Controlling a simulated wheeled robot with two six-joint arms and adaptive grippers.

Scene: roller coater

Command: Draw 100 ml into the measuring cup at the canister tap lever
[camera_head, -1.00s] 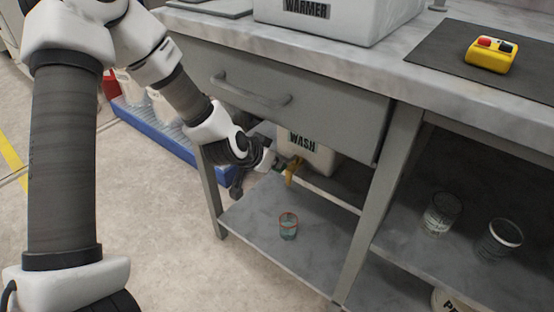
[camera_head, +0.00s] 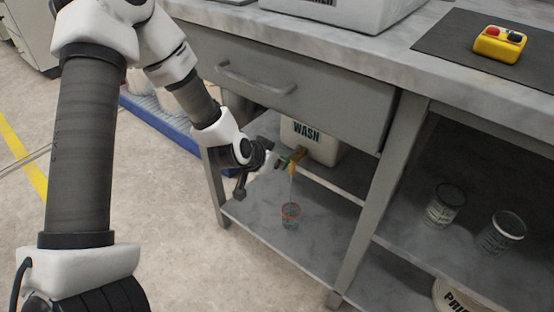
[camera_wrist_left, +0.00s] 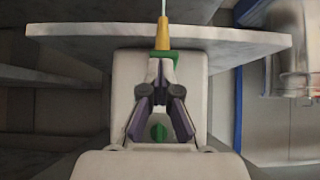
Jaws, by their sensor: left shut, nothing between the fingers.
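The white canister (camera_head: 316,141) marked WASH stands under the bench, with a yellow tap (camera_head: 297,158) at its front. A thin pale stream runs from the tap down toward the measuring cup (camera_head: 290,217), which stands upright on the lower shelf below it. The cup is clear with an orange-red rim; its liquid level is too small to read. My left gripper (camera_head: 277,160) is shut and empty beside the tap. In the left wrist view its fingers (camera_wrist_left: 161,93) lie at the tap's green lever (camera_wrist_left: 168,57), and the yellow spout (camera_wrist_left: 162,33) with the stream shows beyond them.
Two clear cups (camera_head: 446,204) (camera_head: 502,234) stand on the shelf at the right. The bench leg (camera_head: 372,200) stands between them and the measuring cup. A drawer (camera_head: 290,90) overhangs the canister. A yellow button box (camera_head: 500,44) sits on the bench top.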

